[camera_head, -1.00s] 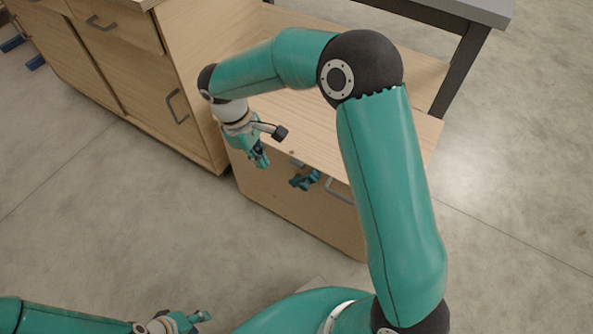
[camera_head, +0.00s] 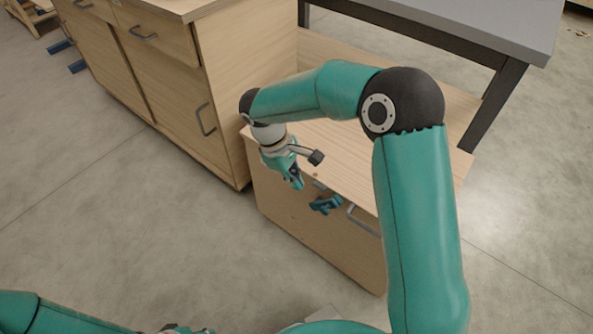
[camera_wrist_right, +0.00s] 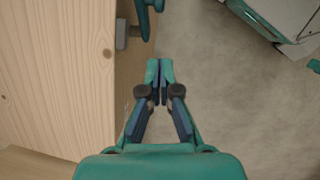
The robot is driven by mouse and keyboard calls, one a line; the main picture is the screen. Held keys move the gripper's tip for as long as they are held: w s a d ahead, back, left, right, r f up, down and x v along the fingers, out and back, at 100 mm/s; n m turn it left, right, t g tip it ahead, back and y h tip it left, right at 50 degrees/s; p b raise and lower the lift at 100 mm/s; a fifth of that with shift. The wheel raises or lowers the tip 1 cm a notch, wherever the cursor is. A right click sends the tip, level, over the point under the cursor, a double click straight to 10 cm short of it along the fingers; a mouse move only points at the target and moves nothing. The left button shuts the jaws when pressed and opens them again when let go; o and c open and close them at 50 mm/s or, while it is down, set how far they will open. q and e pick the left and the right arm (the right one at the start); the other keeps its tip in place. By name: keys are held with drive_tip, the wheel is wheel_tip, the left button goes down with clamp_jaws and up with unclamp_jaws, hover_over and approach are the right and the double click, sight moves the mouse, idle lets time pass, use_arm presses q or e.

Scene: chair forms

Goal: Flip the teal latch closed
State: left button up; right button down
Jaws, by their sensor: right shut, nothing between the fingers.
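The teal latch (camera_head: 326,204) sits on the front face of a low wooden chest (camera_head: 300,222), just below its top edge and left of a grey handle. Its exact lever position is too small to tell. In the right wrist view the teal latch (camera_wrist_right: 143,18) shows at the top, cut off by the frame. My right gripper (camera_head: 297,183) is just left of the latch, in front of the chest, apart from it. In the wrist view its fingertips (camera_wrist_right: 160,68) are together and empty, below the latch. My left gripper (camera_head: 183,330) is mostly cut off at the bottom edge.
A grey bar handle (camera_head: 362,220) is right of the latch. A taller wooden cabinet (camera_head: 215,90) stands behind to the left, and a grey-topped table (camera_head: 460,25) at the back right. The floor in front of the chest is clear.

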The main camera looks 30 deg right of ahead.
drive_tip(key=s+d+f+b, duration=0.2)
drive_tip(key=s+d+f, duration=0.1)
drive_tip(key=f, duration=0.3)
drive_tip(key=shift+s, duration=0.35)
